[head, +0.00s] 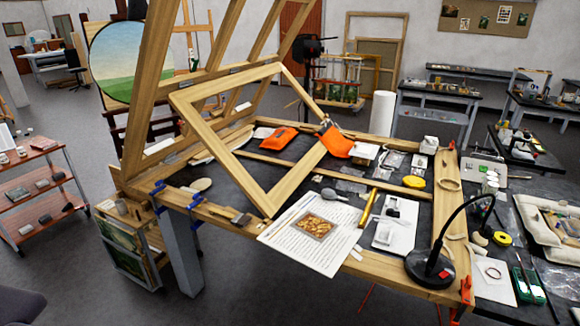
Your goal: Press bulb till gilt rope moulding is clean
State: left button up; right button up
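Neither of my grippers is in view. A small dark grey rounded object (331,195), possibly the bulb, lies at the top edge of a printed sheet on the bench. A narrow yellow bar (368,208) lies right of the sheet. I cannot clearly make out the gilt rope moulding or any dust on it.
A tilted wooden frame (225,150) stands over the bench's left half. A black gooseneck lamp (434,268) stands at the front right. The floor (110,290) at front left is partly clear.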

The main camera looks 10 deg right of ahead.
aim_at(327, 192)
jog(key=i+j, duration=0.25)
jog(key=j, duration=0.15)
jog(key=i+j, duration=0.25)
jog(key=j, duration=0.15)
jog(key=i+j, duration=0.2)
jog(key=j, duration=0.15)
